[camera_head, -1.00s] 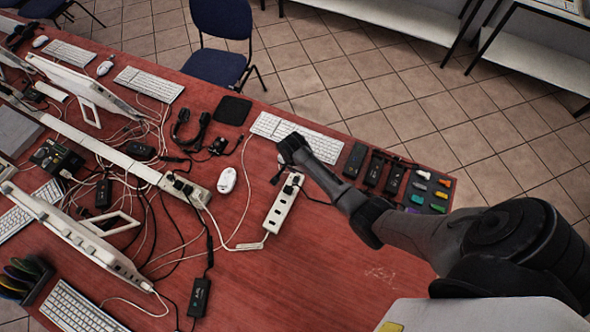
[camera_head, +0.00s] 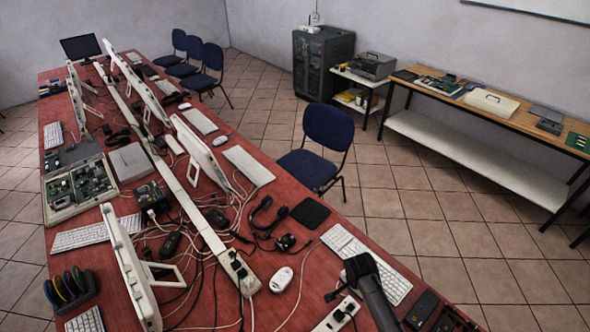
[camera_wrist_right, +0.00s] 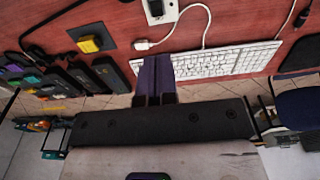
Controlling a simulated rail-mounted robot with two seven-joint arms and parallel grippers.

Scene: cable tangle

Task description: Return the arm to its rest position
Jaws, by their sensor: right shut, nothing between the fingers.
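My right gripper (camera_head: 360,268) shows at the bottom of the head view, with my right arm rising from the lower edge. It appears over the near edge of a white keyboard (camera_head: 345,242). In the right wrist view my right gripper (camera_wrist_right: 158,80) has its fingers together with nothing between them. The keyboard (camera_wrist_right: 220,60) lies beyond the fingertips there. A white power strip (camera_head: 337,316) is beside the arm and is cut by the frame's lower edge. My left gripper is not in view.
The red table (camera_head: 265,215) holds tangled cables, monitors and a white mouse (camera_head: 281,279). Several black adapters (camera_wrist_right: 85,75) lie near the arm. A blue chair (camera_head: 322,150) stands beside the table. Open tiled floor (camera_head: 440,240) lies to the right.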

